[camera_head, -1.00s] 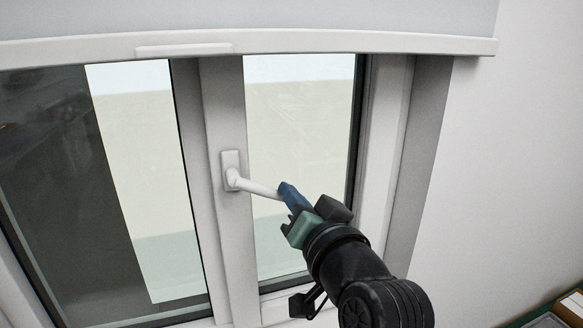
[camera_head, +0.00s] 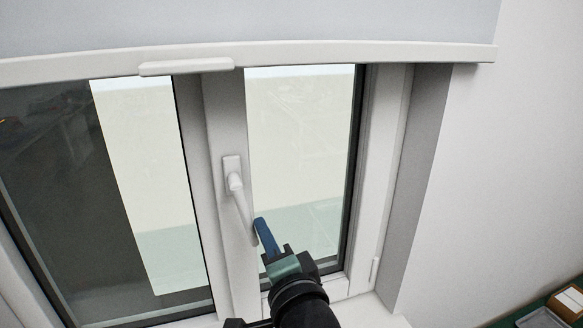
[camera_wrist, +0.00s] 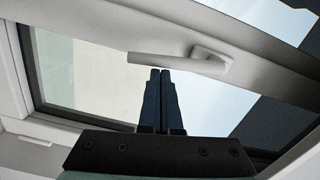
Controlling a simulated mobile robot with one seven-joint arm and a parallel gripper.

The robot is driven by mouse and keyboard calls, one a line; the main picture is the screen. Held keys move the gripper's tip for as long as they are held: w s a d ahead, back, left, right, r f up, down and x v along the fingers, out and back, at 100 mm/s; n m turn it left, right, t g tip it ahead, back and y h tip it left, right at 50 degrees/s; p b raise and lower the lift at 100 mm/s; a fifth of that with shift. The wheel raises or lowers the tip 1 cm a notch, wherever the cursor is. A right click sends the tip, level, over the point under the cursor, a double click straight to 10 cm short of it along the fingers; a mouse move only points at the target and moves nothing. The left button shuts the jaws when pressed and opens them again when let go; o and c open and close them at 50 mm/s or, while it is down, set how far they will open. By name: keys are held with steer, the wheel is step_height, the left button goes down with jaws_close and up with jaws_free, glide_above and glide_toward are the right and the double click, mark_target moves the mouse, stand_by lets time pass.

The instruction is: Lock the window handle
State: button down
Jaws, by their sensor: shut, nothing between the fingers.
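The white window handle (camera_head: 240,200) is on the middle frame post of the window. Its lever points down and slightly right from its base plate (camera_head: 232,166). My gripper (camera_head: 260,224) is shut and empty, its blue fingers close to the right side of the lever's lower end. Whether they touch it is hard to tell. In the wrist view, my gripper (camera_wrist: 160,72) shows its two blue fingers together, with the handle (camera_wrist: 185,62) just past the tips.
A pale roller blind with a bottom bar (camera_head: 330,52) hangs across the top of the window. A white wall (camera_head: 510,170) is at the right. A wooden box (camera_head: 567,303) sits at the lower right corner.

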steer(key=shift+s+a+f, duration=0.2)
steer(key=shift+a, duration=0.45)
stand_by(0.3)
